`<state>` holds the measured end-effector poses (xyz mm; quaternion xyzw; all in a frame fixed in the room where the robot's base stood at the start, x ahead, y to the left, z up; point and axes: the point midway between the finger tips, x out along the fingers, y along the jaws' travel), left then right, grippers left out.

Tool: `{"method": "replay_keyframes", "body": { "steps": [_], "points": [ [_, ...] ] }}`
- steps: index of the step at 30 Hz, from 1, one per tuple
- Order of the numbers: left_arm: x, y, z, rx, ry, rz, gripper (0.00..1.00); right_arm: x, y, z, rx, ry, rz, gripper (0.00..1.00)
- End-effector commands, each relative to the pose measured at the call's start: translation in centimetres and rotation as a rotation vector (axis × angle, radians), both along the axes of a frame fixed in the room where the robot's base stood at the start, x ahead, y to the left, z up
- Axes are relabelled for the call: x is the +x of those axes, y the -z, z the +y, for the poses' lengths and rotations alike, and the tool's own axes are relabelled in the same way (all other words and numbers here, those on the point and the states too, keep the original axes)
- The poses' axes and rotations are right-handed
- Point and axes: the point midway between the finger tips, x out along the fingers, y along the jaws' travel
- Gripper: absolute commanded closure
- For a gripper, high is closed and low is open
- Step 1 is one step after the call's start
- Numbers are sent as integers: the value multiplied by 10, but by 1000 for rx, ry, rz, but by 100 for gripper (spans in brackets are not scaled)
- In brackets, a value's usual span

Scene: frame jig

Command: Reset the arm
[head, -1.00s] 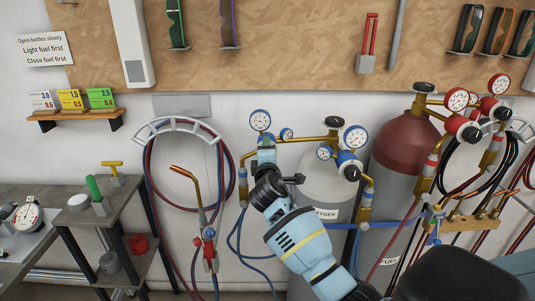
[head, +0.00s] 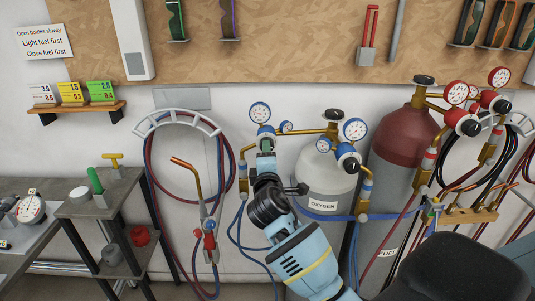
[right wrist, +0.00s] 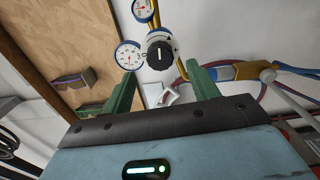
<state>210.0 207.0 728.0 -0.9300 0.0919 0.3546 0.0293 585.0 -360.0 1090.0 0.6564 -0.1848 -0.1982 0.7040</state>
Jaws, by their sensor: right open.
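My right gripper (right wrist: 162,88) is open, its two green fingers apart with nothing held between them. In the head view the right arm rises from the lower middle, and the gripper (head: 265,142) is in front of the left side of the oxygen regulator (head: 333,133). Its fingertips are hard to make out there. In the right wrist view a black knob (right wrist: 160,54) and white-faced gauges (right wrist: 128,55) lie beyond the fingers. I cannot tell whether the gripper touches anything. My left gripper is not in view.
The grey oxygen bottle (head: 326,180) and the red-topped fuel bottle (head: 402,150) stand behind the arm. A torch (head: 195,190) and looped hoses (head: 148,165) hang to the left. A grey stand (head: 85,205) is further left. A black seat-like shape (head: 455,270) fills the lower right.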

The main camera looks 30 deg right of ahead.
Motion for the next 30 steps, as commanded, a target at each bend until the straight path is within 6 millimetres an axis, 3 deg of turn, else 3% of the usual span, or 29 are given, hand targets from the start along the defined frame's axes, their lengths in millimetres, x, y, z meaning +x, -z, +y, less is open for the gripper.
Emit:
{"method": "replay_keyframes", "body": {
  "steps": [17, 20, 23, 26, 30],
  "points": [
    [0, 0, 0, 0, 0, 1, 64, -3, 0, 2, 1, 0, -1, 41],
    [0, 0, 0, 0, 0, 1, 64, -5, 9, 4, 15, -11, 7, 41],
    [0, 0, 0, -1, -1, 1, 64, -13, 39, 12, 75, -49, 29, 41],
    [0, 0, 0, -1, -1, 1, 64, -31, 89, 27, 191, -110, 64, 41],
    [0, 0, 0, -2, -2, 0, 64, -73, 167, 53, 418, -186, 120, 41]
  ]
}}
